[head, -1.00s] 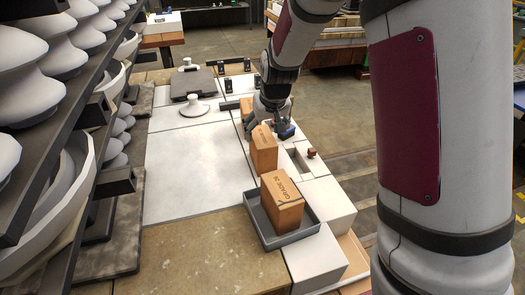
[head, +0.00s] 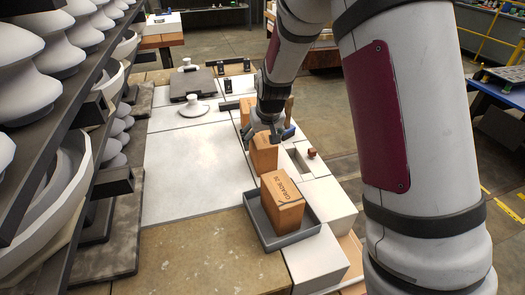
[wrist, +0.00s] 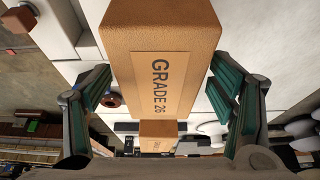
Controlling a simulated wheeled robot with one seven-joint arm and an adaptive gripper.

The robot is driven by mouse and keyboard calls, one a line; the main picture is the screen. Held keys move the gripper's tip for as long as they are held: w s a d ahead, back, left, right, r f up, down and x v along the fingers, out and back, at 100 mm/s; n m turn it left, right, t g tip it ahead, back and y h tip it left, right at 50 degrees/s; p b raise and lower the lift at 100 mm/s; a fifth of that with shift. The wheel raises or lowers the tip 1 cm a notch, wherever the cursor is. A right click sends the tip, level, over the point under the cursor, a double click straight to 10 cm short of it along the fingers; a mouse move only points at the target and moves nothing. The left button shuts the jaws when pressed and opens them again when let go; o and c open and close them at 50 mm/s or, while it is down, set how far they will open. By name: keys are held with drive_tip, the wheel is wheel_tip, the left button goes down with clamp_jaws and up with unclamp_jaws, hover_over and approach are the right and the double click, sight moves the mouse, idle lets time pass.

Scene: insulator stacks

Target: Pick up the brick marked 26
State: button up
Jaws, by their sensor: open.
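An orange-brown brick lettered GRADE 26 (wrist: 160,70) fills the upper middle of the wrist view, between my two spread fingers. In the head view it appears to be the middle brick (head: 264,156) of the row. My gripper (head: 268,137) is just above and behind its top there, fingers apart. My gripper (wrist: 165,95) is open in the wrist view, with green-lined fingers on both sides of the brick and no clear contact. A nearer brick (head: 283,205) stands in a grey tray (head: 287,240); its number is hard to read. A farther brick (head: 245,111) is partly hidden by my gripper.
White blocks with a recess and a brown knob (head: 312,153) lie to the right of the row. A rack of white insulators (head: 40,60) stands close on the left. The pale table top (head: 195,165) between is clear. A dark plate (head: 194,84) lies farther back.

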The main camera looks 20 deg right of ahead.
drive_tip(key=shift+f, duration=0.15)
clamp_jaws()
idle(0.4)
